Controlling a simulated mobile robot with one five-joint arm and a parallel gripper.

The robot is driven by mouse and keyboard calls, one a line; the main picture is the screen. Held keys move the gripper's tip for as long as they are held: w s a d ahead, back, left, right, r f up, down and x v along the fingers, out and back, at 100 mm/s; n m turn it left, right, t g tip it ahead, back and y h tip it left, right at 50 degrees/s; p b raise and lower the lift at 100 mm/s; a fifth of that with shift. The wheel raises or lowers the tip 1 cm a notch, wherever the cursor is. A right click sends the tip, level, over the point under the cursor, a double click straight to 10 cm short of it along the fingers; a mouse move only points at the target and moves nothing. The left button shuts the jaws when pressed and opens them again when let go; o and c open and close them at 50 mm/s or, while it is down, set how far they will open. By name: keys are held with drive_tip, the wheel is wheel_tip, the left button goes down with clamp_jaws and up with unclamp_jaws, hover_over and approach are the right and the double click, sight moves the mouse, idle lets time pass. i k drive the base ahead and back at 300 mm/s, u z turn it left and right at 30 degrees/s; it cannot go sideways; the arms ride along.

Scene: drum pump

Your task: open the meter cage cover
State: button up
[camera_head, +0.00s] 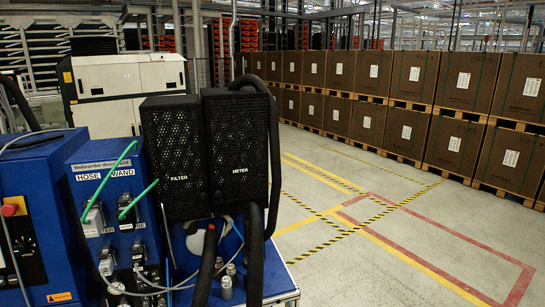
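The meter cage cover (239,140) is a black mesh panel marked "METER", right of a similar black mesh filter cage (174,150) marked "FILTER". It faces me and looks closed; I cannot make out anything behind the mesh. A thick black hose (272,120) arches over its top right and runs down its right side. No latch or handle on the cover can be made out. My gripper is not in the head view.
Black hoses (206,268) rise below the cages among small metal fittings (227,286). Open floor (350,265) with tape markings lies right, before stacked brown boxes (465,82).

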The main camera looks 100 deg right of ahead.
sight(237, 124)
drive_tip(key=z, duration=3.4)
drive_tip(key=k, duration=0.5)
drive_tip(key=u, duration=1.95)
drive_tip(key=k, duration=0.5)
drive_tip(key=z, duration=0.05)
drive_tip(key=i, duration=0.5)
